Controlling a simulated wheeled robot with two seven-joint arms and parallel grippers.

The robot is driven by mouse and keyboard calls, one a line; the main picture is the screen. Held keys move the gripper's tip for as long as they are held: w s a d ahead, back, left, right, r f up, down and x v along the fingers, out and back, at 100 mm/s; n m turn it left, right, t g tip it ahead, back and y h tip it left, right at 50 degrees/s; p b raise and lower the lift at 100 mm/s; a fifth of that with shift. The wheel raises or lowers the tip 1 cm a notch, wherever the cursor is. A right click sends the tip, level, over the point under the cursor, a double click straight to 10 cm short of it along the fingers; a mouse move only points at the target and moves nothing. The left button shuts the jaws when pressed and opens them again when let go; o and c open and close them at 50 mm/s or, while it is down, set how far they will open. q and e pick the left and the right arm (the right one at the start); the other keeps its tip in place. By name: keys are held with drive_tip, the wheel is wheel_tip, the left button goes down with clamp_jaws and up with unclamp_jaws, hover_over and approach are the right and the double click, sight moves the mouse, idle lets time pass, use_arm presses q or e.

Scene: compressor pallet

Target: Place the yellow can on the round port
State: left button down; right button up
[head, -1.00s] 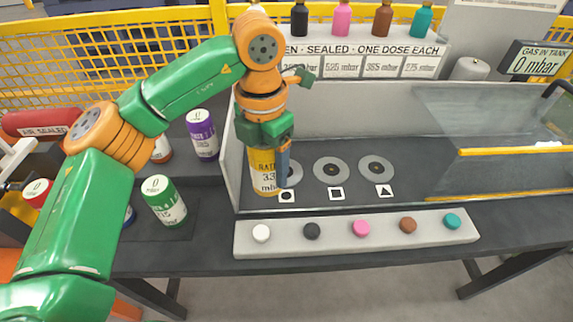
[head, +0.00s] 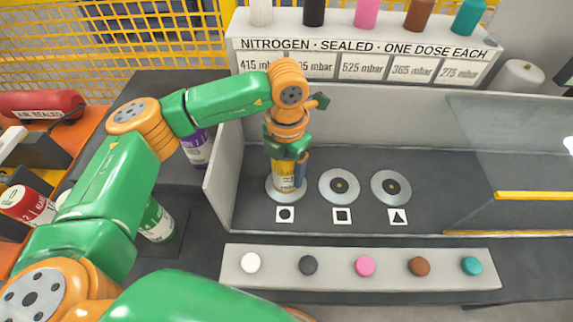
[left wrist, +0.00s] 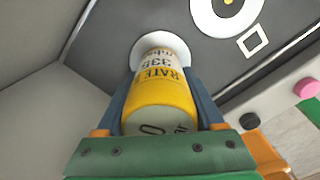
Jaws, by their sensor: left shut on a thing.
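The yellow can (head: 285,178) stands upright over the leftmost port (head: 271,194), the one behind the circle label (head: 286,214). My left gripper (head: 286,160) is shut on the can from above. The left wrist view shows the can (left wrist: 160,88) between the two fingers, its far end at the pale port disc (left wrist: 176,43). I cannot tell whether the can's bottom rests fully on the disc. The square-label port (head: 325,187) and the triangle-label port (head: 377,187) are empty. My right gripper is not in view.
A grey strip with coloured buttons (head: 336,267) lies in front of the ports. A low wall (head: 217,188) stands left of the can. A purple can (head: 196,150), a green can (head: 157,222) and a red can (head: 27,204) are at the left. A clear panel (head: 500,140) is at the right.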

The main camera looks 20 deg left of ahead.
use_arm(q)
drive_tip(key=shift+w+f, duration=0.1)
drive_tip(key=shift+f, duration=0.05)
unclamp_jaws()
wheel_tip(320, 180, up, 12)
drive_tip(key=shift+d+r+b, duration=0.1)
drive_tip(key=shift+r+b, duration=0.05)
drive_tip(key=shift+b, duration=0.3)
idle(0.3)
